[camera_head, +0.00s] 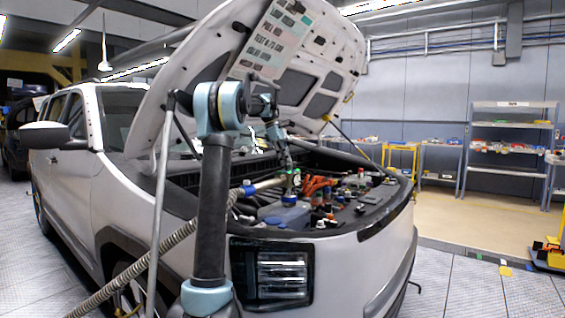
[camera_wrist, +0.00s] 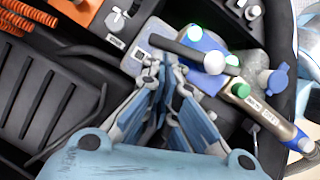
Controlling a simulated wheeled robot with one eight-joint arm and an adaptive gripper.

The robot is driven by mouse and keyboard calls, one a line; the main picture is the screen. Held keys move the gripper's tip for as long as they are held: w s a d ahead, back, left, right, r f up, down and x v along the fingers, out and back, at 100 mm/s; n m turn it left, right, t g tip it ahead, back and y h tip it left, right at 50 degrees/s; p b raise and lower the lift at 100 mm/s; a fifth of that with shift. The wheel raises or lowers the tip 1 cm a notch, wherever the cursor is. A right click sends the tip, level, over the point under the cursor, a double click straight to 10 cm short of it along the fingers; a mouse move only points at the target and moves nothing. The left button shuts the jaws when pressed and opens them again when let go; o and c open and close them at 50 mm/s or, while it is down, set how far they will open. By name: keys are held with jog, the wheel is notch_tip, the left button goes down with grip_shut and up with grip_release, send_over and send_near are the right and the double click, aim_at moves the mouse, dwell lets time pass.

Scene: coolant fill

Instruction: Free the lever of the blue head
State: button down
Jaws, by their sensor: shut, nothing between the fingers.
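The blue head (camera_wrist: 206,42) is in the upper middle of the wrist view, on the end of a metallic nozzle (camera_wrist: 268,116) with green buttons. Its dark lever (camera_wrist: 178,47) lies across it and has a pale round knob (camera_wrist: 214,62). My gripper (camera_wrist: 168,76) is shut and empty. Its fingertips appear just below the lever's left part in the picture; I cannot tell whether they touch it. In the head view, my gripper (camera_head: 289,168) is over the engine bay, by the blue fitting (camera_head: 289,200). The lever is too small to make out there.
The raised hood (camera_head: 300,75) hangs above my arm. A ribbed hose (camera_head: 170,245) runs up from the lower left to the engine bay. Orange cables (camera_head: 318,184) and caps crowd the bay. A blue cap (camera_wrist: 274,78) stands right of the head.

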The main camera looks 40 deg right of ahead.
jog(key=shift+s+d, duration=0.15)
jog(key=shift+d, duration=0.2)
dwell(0.7)
jog(key=shift+a, duration=0.1)
